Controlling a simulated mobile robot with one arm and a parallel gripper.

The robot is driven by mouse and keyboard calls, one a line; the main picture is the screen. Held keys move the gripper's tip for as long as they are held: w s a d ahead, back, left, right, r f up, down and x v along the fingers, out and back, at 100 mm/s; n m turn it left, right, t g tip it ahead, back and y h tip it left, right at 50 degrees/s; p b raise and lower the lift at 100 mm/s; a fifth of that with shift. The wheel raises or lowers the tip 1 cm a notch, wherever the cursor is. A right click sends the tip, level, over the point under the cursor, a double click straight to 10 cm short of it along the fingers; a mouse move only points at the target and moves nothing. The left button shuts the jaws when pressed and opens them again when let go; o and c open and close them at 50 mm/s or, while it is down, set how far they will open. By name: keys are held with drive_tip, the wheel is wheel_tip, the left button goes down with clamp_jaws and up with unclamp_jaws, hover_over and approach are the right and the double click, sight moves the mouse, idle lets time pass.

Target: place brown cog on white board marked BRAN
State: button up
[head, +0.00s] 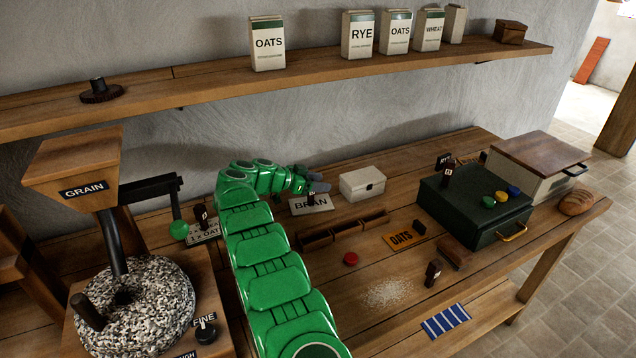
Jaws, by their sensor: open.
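A dark brown cog (100,96) with a black upright hub lies flat on the left part of the wall shelf. The white board marked BRAN (312,205) lies on the workbench near the wall, left of a small white box. My green arm reaches across the bench, and my gripper (320,187) is just above and behind the board's upper edge. It is open, far from the cog, and I see nothing between its fingers. The gripper hides part of the board's upper edge, and I cannot tell whether it touches the board.
The wall shelf (330,72) also holds several labelled bags and a brown box (510,32). A grain mill with a hopper (75,165) and green-knobbed crank (180,229) stands left. The white box (362,184), wooden trough (343,229) and dark green case (475,205) occupy the bench.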

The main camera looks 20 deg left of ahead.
drive_tip(key=shift+r, duration=0.1)
drive_tip(key=shift+s+a+r, duration=0.3)
drive_tip(key=shift+s+a, duration=0.15)
drive_tip(key=v, duration=0.6)
